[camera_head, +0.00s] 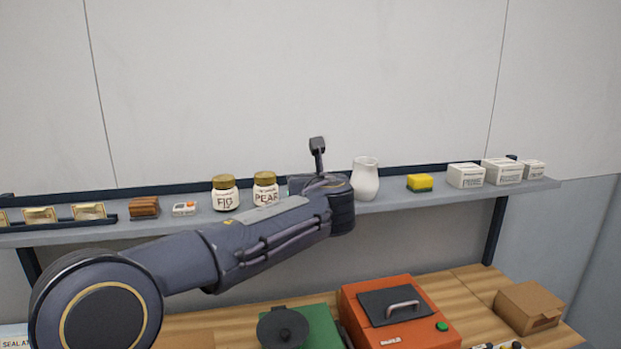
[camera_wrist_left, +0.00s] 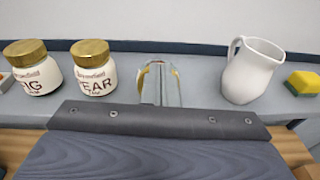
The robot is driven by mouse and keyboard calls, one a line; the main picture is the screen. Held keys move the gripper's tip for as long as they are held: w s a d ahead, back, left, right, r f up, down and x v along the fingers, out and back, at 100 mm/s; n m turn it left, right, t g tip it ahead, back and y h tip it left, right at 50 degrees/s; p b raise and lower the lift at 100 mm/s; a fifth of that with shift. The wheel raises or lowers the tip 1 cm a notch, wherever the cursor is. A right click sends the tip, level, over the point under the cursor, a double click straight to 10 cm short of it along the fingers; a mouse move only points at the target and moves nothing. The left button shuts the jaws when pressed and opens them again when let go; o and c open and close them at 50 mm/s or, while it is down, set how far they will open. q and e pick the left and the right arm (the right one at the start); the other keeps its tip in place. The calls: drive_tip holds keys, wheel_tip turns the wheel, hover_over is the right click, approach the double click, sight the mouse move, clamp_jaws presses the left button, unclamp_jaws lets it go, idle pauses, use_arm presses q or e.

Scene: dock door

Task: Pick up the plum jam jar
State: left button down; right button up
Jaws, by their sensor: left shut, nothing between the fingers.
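No jar with a plum label shows in either view. Two cream jars with gold lids stand upright on the shelf: the fig jar (camera_head: 225,193) and the pear jar (camera_head: 265,189). In the left wrist view the fig jar (camera_wrist_left: 33,70) and pear jar (camera_wrist_left: 93,70) are left of my left gripper (camera_wrist_left: 160,83). That gripper is shut and empty, between the pear jar and the white jug (camera_wrist_left: 252,72). In the head view my left arm crosses in front of the shelf and hides the gripper's fingers. My right gripper is out of view.
The grey shelf (camera_head: 400,196) also holds gold tins (camera_head: 40,214), a brown block (camera_head: 144,207), a white jug (camera_head: 365,180), a yellow-green sponge (camera_head: 420,183) and white boxes (camera_head: 502,171). Below, an orange machine (camera_head: 420,333) and a cardboard box (camera_head: 528,307) stand on the bench.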

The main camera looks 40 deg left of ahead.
use_arm(q)
drive_tip(key=shift+w+a+f, duration=0.25)
drive_tip(key=shift+w+a, duration=0.05)
drive_tip(key=shift+a, duration=0.1)
drive_tip(key=shift+a+r, duration=0.1)
drive_tip(key=shift+r, duration=0.1)
drive_tip(key=v, duration=1.3)
drive_tip(key=shift+f, duration=0.2)
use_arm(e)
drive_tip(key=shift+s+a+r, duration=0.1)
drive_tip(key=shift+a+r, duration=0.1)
